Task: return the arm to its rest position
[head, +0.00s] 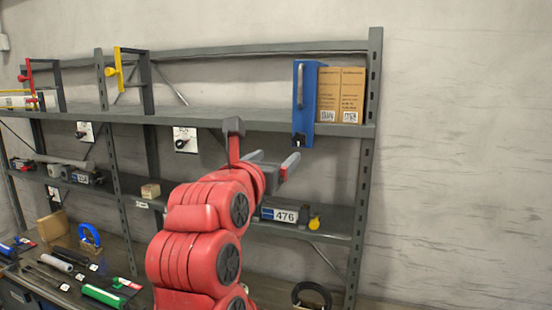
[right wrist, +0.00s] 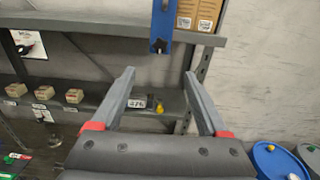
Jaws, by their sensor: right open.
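My right arm (head: 200,235), red with dark joint caps, rises from the bottom middle of the head view. Its gripper (head: 272,161) is in front of the shelf rack, between the upper and middle shelves. In the right wrist view the two grey fingers of this gripper (right wrist: 159,75) stand wide apart with nothing between them. They point toward the rack, below a blue bracket (right wrist: 161,25). My left gripper is in neither view.
The grey rack's upper shelf (head: 210,118) carries the blue bracket (head: 305,100) and cardboard boxes (head: 341,92). A unit labelled 476 (head: 284,214) and a yellow object (head: 314,222) sit lower. The wall area right of the rack looks clear.

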